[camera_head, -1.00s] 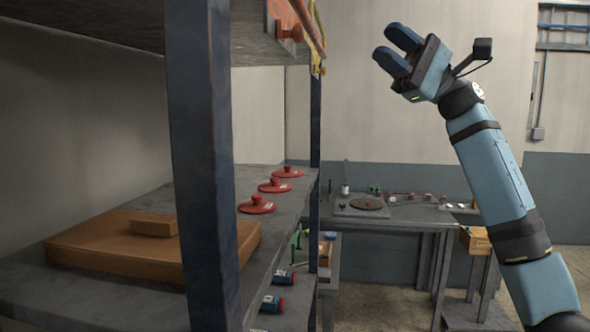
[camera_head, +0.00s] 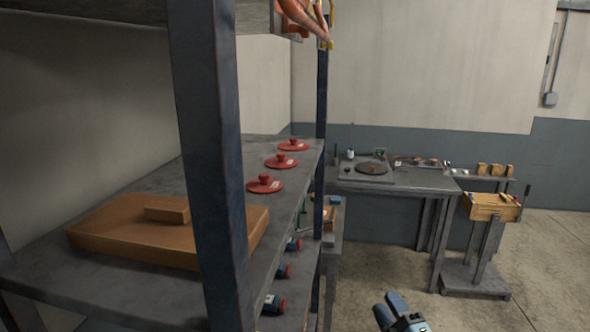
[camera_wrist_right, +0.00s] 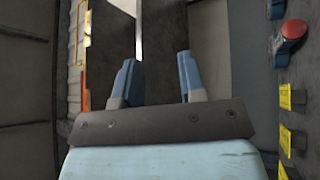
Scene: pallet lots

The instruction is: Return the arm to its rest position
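My right gripper (camera_head: 390,309) shows at the bottom of the head view, right of centre, with only its blue fingers and part of its body in the picture. In the right wrist view the two blue fingers of the gripper (camera_wrist_right: 157,78) stand apart with nothing between them, so it is open and empty. The rest of my right arm is below the head view. My left arm and gripper are not in view.
A shelf rack with a dark post (camera_head: 207,150) stands at left, holding a brown box (camera_head: 130,236) and red lidded discs (camera_head: 265,184). A grey workbench (camera_head: 425,182) and a wooden crate on a stand (camera_head: 490,207) are behind. Floor at right is clear.

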